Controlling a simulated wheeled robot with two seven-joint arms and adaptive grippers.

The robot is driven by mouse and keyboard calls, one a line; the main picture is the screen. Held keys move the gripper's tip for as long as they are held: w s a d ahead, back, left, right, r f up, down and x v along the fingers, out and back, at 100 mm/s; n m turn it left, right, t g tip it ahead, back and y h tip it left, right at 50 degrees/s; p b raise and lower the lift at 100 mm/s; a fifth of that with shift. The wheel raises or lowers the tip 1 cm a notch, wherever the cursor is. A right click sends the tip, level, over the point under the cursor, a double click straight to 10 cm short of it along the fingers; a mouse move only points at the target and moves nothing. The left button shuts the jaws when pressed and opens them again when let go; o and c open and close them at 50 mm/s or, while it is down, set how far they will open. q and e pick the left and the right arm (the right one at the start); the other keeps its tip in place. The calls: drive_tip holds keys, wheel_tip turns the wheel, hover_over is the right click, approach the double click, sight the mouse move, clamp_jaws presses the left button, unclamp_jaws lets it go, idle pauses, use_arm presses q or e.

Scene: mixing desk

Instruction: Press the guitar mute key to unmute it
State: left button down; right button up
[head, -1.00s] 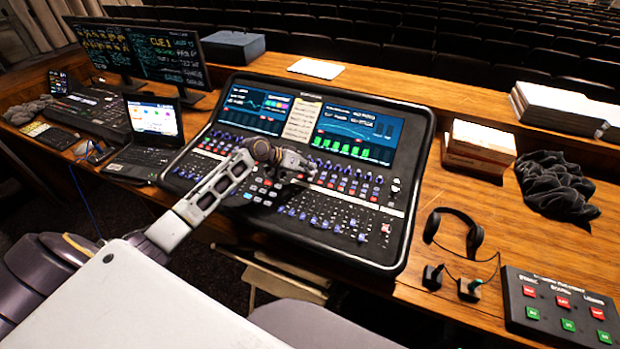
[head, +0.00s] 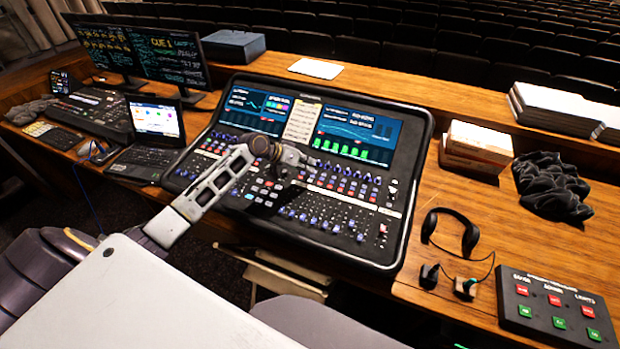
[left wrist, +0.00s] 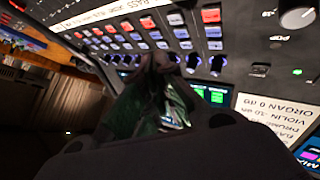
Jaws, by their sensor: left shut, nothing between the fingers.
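The black mixing desk (head: 405,190) fills the middle of the head view, with rows of small red, blue and white keys and blue knobs below two screens. My left gripper (head: 304,161) is over the key and knob area in the middle of the desk, fingers shut and empty. In the left wrist view the shut dark fingertips (left wrist: 160,66) are close to the rows of lit keys (left wrist: 125,35); I cannot tell if they touch. The wrist view shows upside-down labels such as ORGAN and VIOLIN. I cannot make out which key is the guitar mute. My right gripper is not in view.
A laptop (head: 155,120) and two monitors (head: 165,55) stand to the left. Headphones (head: 470,235), a button box (head: 555,308), white boxes (head: 478,143) and a dark cloth (head: 552,188) lie to the right. Bare wood lies between these.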

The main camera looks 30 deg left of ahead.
use_arm(q)
drive_tip(key=shift+s+r, duration=0.1)
drive_tip(key=shift+r, duration=0.95)
idle(0.4)
drive_tip(key=shift+s+f, duration=0.1)
